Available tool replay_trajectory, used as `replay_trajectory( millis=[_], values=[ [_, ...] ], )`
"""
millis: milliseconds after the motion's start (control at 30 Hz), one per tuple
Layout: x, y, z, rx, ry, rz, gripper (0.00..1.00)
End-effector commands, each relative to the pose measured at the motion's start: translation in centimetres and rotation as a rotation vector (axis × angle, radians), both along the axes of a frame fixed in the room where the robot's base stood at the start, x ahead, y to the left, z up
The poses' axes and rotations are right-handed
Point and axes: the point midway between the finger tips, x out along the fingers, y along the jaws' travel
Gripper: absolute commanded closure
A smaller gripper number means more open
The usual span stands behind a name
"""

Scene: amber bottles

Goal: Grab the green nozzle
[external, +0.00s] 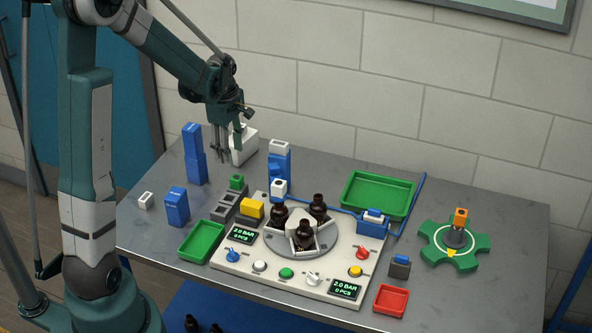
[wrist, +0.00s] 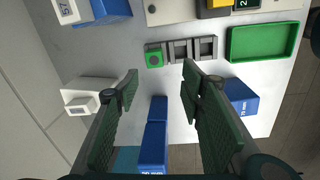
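The green nozzle (external: 237,182) is a small green block at the far end of a grey rack (external: 226,204) on the table. In the wrist view the green nozzle (wrist: 153,59) sits at the left end of the rack (wrist: 180,50), just beyond my fingertips and between their lines. My gripper (external: 222,154) hangs above the back left of the table, higher than the nozzle and apart from it. In the wrist view my gripper (wrist: 160,85) is open, with nothing between its two fingers.
A white block (external: 243,147) is behind my gripper. A yellow nozzle (external: 252,208), a green tray (external: 202,241) and a panel with dark bottles (external: 304,235) are near the rack.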

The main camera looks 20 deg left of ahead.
Motion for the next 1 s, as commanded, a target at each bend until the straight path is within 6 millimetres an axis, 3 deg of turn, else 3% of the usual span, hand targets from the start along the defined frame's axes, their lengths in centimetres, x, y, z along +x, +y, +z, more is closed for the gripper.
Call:
replay_trajectory(
  millis=[100, 333, 1000],
  values=[
    [1.0, -0.1, -2.1, -0.003, 0.025, 0.06, 0.61],
    [2.0, -0.1, -4.8, -0.005, 0.058, 0.145, 0.61],
    [2.2, -0.2, -6.2, -0.005, 0.067, 0.17, 0.61]
  ],
)
